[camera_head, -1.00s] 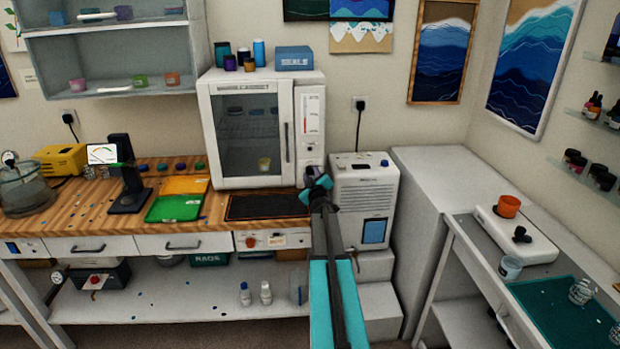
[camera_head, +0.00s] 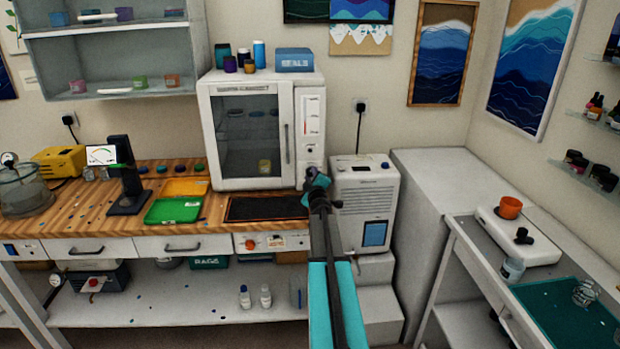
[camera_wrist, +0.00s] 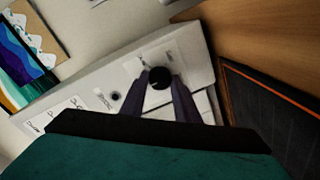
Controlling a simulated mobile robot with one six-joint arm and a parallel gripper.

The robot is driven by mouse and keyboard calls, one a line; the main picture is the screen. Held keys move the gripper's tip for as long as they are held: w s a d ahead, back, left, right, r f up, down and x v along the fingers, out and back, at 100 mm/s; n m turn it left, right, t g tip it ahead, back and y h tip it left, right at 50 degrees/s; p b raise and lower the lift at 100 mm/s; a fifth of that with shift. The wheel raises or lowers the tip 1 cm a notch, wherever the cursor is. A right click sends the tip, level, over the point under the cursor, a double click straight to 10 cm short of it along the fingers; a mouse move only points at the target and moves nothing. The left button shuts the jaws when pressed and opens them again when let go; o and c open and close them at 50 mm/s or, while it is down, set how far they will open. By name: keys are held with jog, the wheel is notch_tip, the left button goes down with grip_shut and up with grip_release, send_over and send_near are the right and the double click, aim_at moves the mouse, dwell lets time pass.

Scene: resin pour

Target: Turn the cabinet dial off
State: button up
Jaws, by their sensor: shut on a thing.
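The white cabinet (camera_head: 204,140) with a glass door stands on the wooden bench. In the wrist view the black round dial (camera_wrist: 159,78) sits between my two dark fingers on the white panel (camera_wrist: 90,82). My gripper (camera_head: 318,183) is at the lower part of that panel in the head view and hides the dial there. In the wrist view my gripper (camera_wrist: 160,88) is shut on the dial, with a fingertip on either side. I cannot read the dial's setting.
A white appliance (camera_head: 362,200) stands right of the cabinet, close to my arm. A dark mat (camera_head: 265,208) lies on the bench before the cabinet. Green (camera_head: 172,210) and yellow (camera_head: 186,187) trays lie to the left. Bottles and a blue box top the cabinet.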

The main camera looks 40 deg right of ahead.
jog(key=o, duration=0.9)
jog(key=shift+w+r, duration=0.1)
jog(key=shift+r, duration=0.1)
jog(key=shift+c, duration=0.2)
jog(key=shift+o, duration=0.9)
jog(key=shift+f, duration=0.1)
jog(key=shift+s+f, duration=0.1)
jog(key=shift+s, duration=0.1)
jog(key=v, duration=1.3)
jog(key=shift+s+a, duration=0.2)
